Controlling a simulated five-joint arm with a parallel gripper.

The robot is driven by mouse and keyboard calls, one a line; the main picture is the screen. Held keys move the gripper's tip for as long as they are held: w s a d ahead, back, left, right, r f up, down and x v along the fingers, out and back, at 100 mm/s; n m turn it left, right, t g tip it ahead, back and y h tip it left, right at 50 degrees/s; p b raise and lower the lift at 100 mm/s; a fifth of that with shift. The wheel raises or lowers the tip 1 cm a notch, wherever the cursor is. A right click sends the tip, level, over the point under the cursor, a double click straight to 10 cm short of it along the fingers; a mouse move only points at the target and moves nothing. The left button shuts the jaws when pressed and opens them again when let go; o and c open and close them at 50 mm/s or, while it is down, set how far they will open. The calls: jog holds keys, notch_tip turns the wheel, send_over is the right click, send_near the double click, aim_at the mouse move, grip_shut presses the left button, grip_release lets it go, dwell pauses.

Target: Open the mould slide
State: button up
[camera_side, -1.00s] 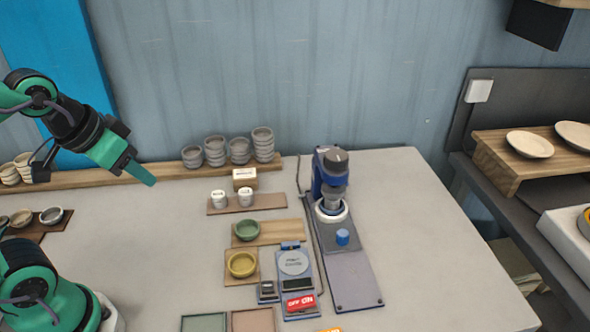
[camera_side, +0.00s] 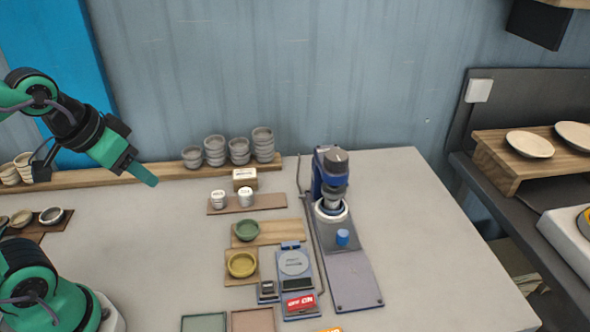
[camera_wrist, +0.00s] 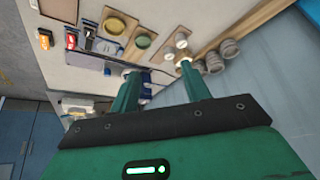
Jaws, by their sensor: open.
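The press with the mould slide stands on the right half of the table. Its dark blue press head (camera_side: 332,172) is at the back. The slide, a dark plate with a blue knob (camera_side: 342,237), lies on the grey rail base (camera_side: 354,280) in front, and a white ring (camera_side: 331,211) sits beneath the head. My gripper (camera_side: 150,180) is high at the left, far from the press and touching nothing. In the wrist view its two green fingers (camera_wrist: 160,90) are apart with nothing held; the press is partly hidden behind them.
A scale (camera_side: 293,263) with a red switch (camera_side: 300,303), a yellow bowl (camera_side: 242,264) and a green bowl (camera_side: 247,229) stand left of the press. Stacked grey bowls (camera_side: 239,150) line the back shelf. The left middle of the table is clear.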

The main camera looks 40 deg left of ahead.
jog(key=n+g, duration=0.6)
jog(key=n, duration=0.1)
send_over(343, 232)
notch_tip(343, 232, down, 14)
jog(key=shift+s+a+f, duration=0.1)
jog(key=shift+d+f, duration=0.2)
jog(key=shift+f, duration=3.9)
